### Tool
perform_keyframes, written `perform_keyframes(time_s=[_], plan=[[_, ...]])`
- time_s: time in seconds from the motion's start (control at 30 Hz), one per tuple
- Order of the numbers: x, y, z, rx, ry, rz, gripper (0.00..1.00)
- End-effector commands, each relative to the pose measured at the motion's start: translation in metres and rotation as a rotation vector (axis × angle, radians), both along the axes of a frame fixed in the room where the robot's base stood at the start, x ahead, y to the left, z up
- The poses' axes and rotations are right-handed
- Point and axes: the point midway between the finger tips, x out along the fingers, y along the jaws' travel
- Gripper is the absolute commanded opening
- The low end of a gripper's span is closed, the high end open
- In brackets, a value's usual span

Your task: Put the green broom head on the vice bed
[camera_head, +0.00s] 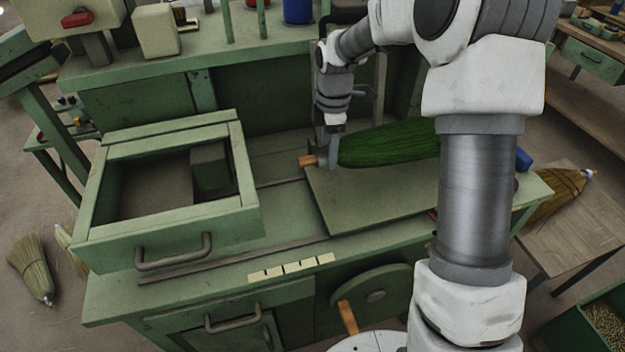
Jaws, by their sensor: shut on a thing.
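The green broom head (390,146) is long, dark green and lies sideways over a flat green board on the bench, which looks like the vice bed (365,203). An orange-brown stub (307,161) shows at its left end. My gripper (328,153) points down and is shut on the broom head near that end. I cannot tell whether the broom head touches the board or hangs just above it. My own arm hides its right end and part of the board.
A green open-topped drawer box (165,228) with a handle stands on the bench to the left. A back shelf (180,68) holds a pale block (155,30) and a blue container (297,11). Straw brooms (33,270) lie on the floor left. A wooden table (585,228) stands right.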

Motion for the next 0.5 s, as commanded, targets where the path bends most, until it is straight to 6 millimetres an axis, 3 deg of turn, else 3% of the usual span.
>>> perform_keyframes(time_s=[0.1,0.23,0.5], plan=[[-0.011,0.026,-0.016,-0.001,0.001,0.004,0.0],[-0.02,0.045,-0.029,-0.001,0.001,0.002,0.0],[-0.024,0.056,-0.043,-0.001,-0.001,-0.001,0.0]])
